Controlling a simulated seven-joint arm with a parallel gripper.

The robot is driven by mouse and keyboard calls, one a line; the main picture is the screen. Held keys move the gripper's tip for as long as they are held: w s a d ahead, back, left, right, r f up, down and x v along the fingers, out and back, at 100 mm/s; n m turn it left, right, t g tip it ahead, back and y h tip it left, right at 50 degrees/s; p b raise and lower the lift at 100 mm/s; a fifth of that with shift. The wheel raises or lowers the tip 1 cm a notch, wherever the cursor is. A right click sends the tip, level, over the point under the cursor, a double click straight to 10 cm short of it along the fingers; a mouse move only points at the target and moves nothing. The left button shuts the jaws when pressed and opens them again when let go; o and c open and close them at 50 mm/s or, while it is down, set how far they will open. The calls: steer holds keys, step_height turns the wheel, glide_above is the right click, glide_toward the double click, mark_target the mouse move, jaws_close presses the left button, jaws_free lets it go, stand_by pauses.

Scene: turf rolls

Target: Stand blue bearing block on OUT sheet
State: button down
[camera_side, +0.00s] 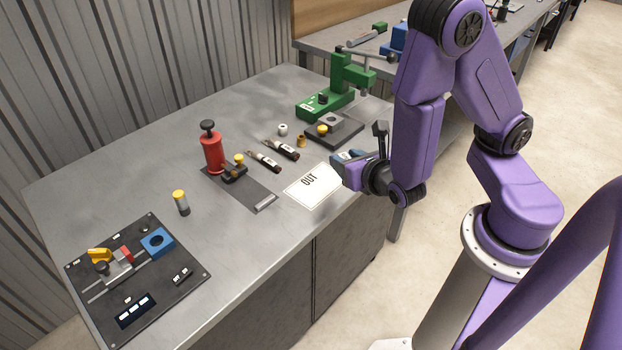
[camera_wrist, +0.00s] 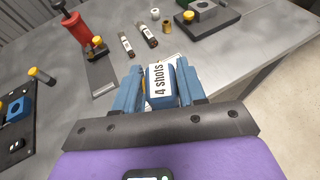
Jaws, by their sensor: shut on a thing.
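My gripper (camera_side: 344,170) is shut on a blue bearing block (camera_wrist: 161,86) with a white label reading "4 shots". In the side view the block (camera_side: 345,156) shows only in part between the fingers. The white OUT sheet (camera_side: 302,194) lies flat on the bench near its front edge. My gripper and the block are at the right end of the sheet in the side view and overlap its corner. I cannot tell how high the block is above the bench.
A red grease pot (camera_side: 212,153) and two dark, labelled tubes (camera_side: 264,161) stand or lie left of the sheet. A green press (camera_side: 335,95) and a dark plate (camera_side: 345,133) are behind. Another blue block (camera_side: 157,242) with a round hole sits on the black panel (camera_side: 185,290).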

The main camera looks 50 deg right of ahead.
steer(key=w+f, duration=0.2)
steer(key=w, duration=0.1)
steer(key=w+f, duration=0.6)
steer(key=shift+w+a, duration=0.3)
steer(key=shift+w, duration=0.05)
steer(key=shift+w+f, duration=0.15)
steer(key=shift+f, duration=1.45)
steer(key=shift+f, duration=0.15)
steer(key=c, duration=0.6)
jaws_free()
steer(key=shift+c, duration=0.2)
